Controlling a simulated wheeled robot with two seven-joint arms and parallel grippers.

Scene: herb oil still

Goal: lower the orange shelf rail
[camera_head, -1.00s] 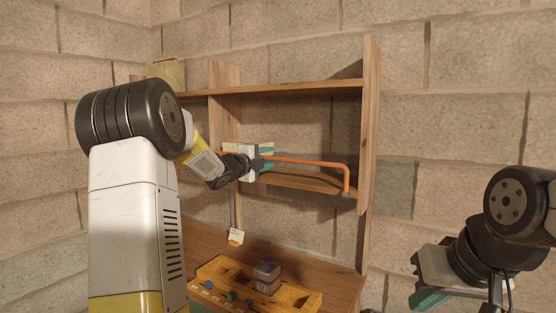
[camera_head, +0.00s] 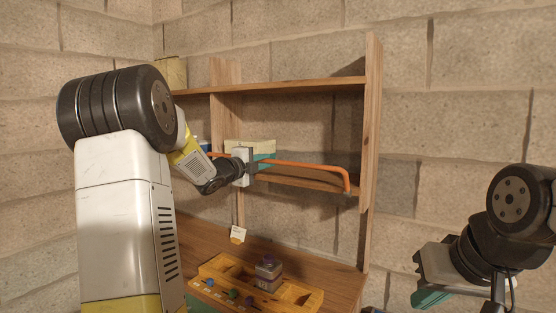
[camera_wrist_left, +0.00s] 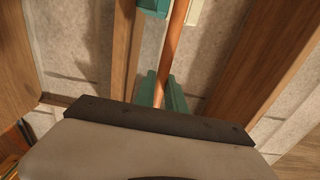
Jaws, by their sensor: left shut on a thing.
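The orange shelf rail (camera_head: 310,166) is a thin bar in front of the middle shelf. Its right end bends down to the right shelf post. My left gripper (camera_head: 264,161) is shut on the rail left of its middle. In the left wrist view the rail (camera_wrist_left: 178,45) runs between the teal fingers (camera_wrist_left: 160,60). My left wrist hides part of the rail in the head view. My right gripper (camera_head: 430,298) is at the lower right, away from the rail, and its finger gap is not clear.
The wooden shelf's right post (camera_head: 371,130) stands close to the rail's end. Below, a yellow tray (camera_head: 301,297) and a purple-lidded jar (camera_head: 268,273) are on the wooden bench (camera_head: 335,280). A blue object (camera_head: 206,146) shows behind my left wrist.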

